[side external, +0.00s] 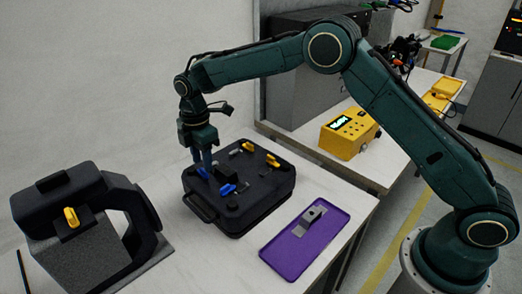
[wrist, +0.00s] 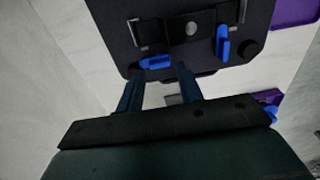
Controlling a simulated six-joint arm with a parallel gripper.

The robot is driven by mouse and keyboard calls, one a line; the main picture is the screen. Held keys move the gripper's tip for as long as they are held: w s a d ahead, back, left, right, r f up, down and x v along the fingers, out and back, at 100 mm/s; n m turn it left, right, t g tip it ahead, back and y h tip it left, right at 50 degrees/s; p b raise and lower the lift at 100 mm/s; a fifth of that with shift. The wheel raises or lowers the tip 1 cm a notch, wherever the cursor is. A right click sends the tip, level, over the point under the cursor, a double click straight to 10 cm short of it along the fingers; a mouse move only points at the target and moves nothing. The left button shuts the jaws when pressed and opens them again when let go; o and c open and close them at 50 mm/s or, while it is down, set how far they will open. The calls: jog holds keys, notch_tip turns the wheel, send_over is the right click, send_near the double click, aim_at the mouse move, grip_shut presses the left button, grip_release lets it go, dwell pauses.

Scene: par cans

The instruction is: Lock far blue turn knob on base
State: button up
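The base is a black case (side external: 262,205) on the white table, with its top also in the wrist view (wrist: 190,12). Two blue turn knobs sit on it. One (side external: 203,173) lies beside my fingertips and is farther from the side camera; the other (side external: 227,189) is nearer and to the right. In the wrist view one blue knob (wrist: 155,62) lies sideways just beyond my fingertips, within the gap between them; the other (wrist: 222,42) points lengthwise, to the right. My gripper (side external: 206,166) points down over the case, its fingers (wrist: 160,72) apart with nothing visibly held. Contact cannot be told.
Two yellow knobs (side external: 272,160) stand on the case's far side. A purple tray (side external: 290,262) with a grey metal part (side external: 312,214) lies to the right. A black arched fixture with a yellow knob (side external: 71,217) stands at left. A yellow box (side external: 350,135) is behind.

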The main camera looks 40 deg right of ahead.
aim_at(202, 171)
jog(key=shift+f, duration=1.3)
jog(key=c, duration=0.7)
